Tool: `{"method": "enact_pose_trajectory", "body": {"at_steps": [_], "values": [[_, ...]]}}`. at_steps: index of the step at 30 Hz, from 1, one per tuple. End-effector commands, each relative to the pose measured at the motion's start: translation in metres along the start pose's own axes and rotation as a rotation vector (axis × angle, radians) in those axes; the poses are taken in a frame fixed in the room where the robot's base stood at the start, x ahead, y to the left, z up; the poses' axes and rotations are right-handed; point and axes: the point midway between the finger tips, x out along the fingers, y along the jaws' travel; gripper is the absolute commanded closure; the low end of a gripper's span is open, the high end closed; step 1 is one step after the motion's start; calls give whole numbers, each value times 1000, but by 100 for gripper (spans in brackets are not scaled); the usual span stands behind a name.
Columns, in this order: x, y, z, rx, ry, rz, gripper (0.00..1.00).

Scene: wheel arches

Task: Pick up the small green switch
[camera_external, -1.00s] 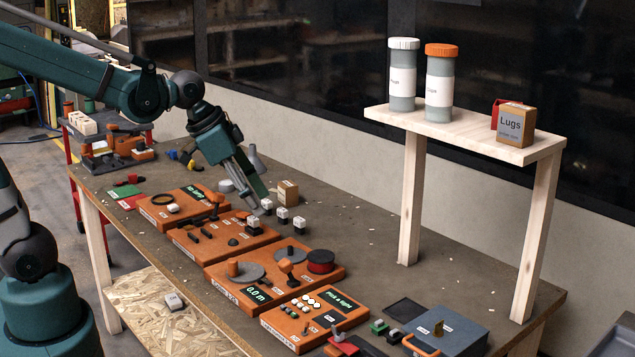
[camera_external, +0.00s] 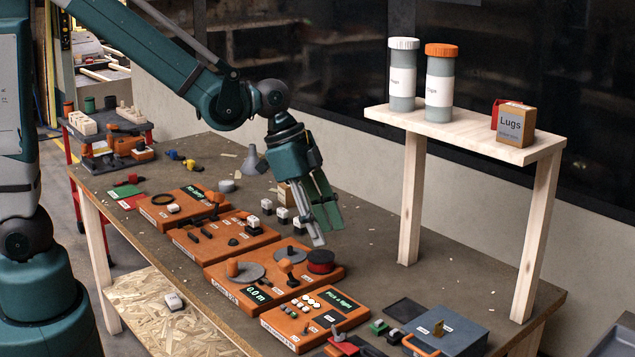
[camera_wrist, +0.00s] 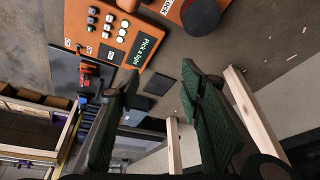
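The small green switch (camera_external: 379,327) sits on the table in the external view, between the front orange panel and the grey-blue box. A dark switch (camera_external: 394,337) stands just right of it. My gripper (camera_external: 327,230) is up and to the left of the green switch, apart from it, pointing down above the table near the red-topped spool. In the wrist view my gripper (camera_wrist: 162,90) has its two fingers well apart with nothing between them. I cannot make out the green switch in the wrist view; the left finger covers part of that area.
The orange "Pick a light" panel (camera_external: 315,317) lies left of the switches. A black pad (camera_external: 405,310) lies behind them, and the grey-blue box (camera_external: 447,332) to their right. A wooden shelf (camera_external: 464,134) on posts (camera_external: 411,200) stands behind. Bare table lies between panels and posts.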

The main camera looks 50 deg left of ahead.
Motion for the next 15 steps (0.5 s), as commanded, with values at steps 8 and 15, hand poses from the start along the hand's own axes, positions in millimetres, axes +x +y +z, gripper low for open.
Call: {"method": "enact_pose_trajectory", "body": {"at_steps": [8, 15], "values": [[36, 17, -39, 144, -3, 73, 62], [70, 36, -67, 267, -2, 135, 62]]}}
